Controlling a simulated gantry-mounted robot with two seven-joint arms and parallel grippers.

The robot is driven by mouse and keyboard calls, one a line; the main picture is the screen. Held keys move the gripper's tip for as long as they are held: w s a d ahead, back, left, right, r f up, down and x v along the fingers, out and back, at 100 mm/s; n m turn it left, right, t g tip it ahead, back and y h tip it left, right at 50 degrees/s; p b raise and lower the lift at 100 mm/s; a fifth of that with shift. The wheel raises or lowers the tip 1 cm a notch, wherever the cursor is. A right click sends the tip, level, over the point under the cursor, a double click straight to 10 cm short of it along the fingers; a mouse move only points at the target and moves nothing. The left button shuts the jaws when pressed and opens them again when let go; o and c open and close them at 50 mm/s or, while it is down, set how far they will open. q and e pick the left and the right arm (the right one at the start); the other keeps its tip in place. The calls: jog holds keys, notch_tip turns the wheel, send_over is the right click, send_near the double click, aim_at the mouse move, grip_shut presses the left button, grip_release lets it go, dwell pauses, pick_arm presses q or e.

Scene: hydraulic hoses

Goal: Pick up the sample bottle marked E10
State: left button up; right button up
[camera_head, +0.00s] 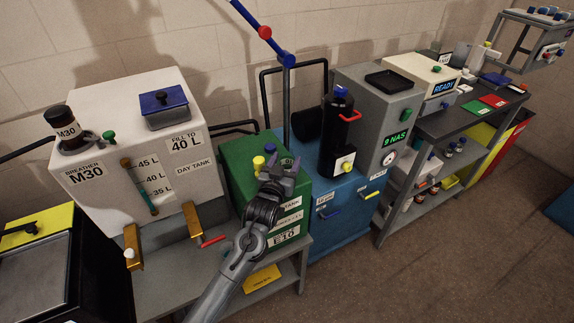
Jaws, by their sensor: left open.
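My left gripper (281,168) is open and looks empty. It appears over or in front of the green tank (236,158) and hides part of its top and front. A label on the tank's front reads E10 (284,238); it is on the tank, not on a bottle I can make out. Small dark bottles (449,152) stand on the shelf of the right-hand bench, far from my left gripper. Their marks are too small to read, so I cannot tell which is E10. My right gripper is not in view.
A white day tank (110,98) with brass fittings stands left of the green tank. A blue cabinet (345,222) carries a black filter (340,138) and a red handle. The grey unit (362,92) reads 9 NAS. The brown floor (430,265) at front right is clear.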

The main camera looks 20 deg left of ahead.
pick_arm(q)
jog(key=shift+w, duration=0.8)
jog(key=c, duration=0.7)
